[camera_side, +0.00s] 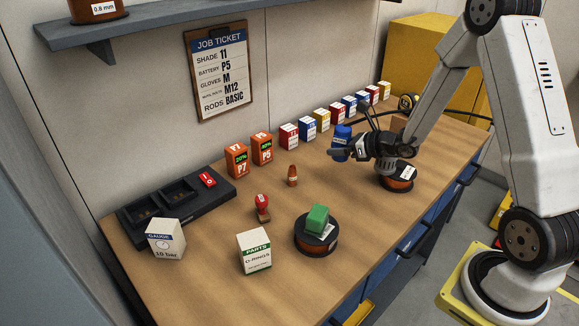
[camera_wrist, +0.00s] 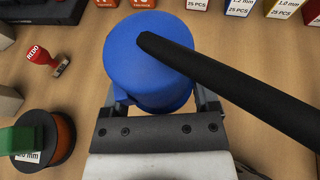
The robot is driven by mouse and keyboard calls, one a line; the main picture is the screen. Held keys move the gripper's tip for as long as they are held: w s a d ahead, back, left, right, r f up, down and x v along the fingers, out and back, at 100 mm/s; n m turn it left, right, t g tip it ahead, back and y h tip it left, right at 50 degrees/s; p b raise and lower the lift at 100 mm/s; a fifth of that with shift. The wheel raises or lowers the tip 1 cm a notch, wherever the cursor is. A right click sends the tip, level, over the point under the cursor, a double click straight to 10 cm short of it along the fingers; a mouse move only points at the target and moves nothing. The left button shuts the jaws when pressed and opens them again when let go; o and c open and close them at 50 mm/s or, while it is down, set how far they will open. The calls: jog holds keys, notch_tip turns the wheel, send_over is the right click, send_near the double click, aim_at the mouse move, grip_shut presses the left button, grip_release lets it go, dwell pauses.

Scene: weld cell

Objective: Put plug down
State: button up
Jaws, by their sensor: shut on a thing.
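The blue plug (camera_side: 341,140) is in my gripper (camera_side: 346,153), which is shut on it. In the wrist view the plug (camera_wrist: 150,65) is a wide blue cylinder seen from behind, with a thick black cable (camera_wrist: 230,90) running off to the lower right. The fingers of my gripper (camera_wrist: 160,103) are on either side of the plug. In the side view the plug is over the middle back of the bench (camera_side: 340,215), in front of the row of small boxes. Its lower end is partly hidden by the gripper, and I cannot tell whether it touches the bench.
Small boxes (camera_side: 289,136) line the wall. Orange batteries (camera_side: 237,160) stand left of them, beside a black charger (camera_side: 150,213).

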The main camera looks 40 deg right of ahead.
aim_at(339, 159)
jog(key=shift+f, duration=2.1)
jog(key=shift+f, duration=1.8)
jog(key=o, duration=1.3)
jog(key=shift+f, duration=0.15)
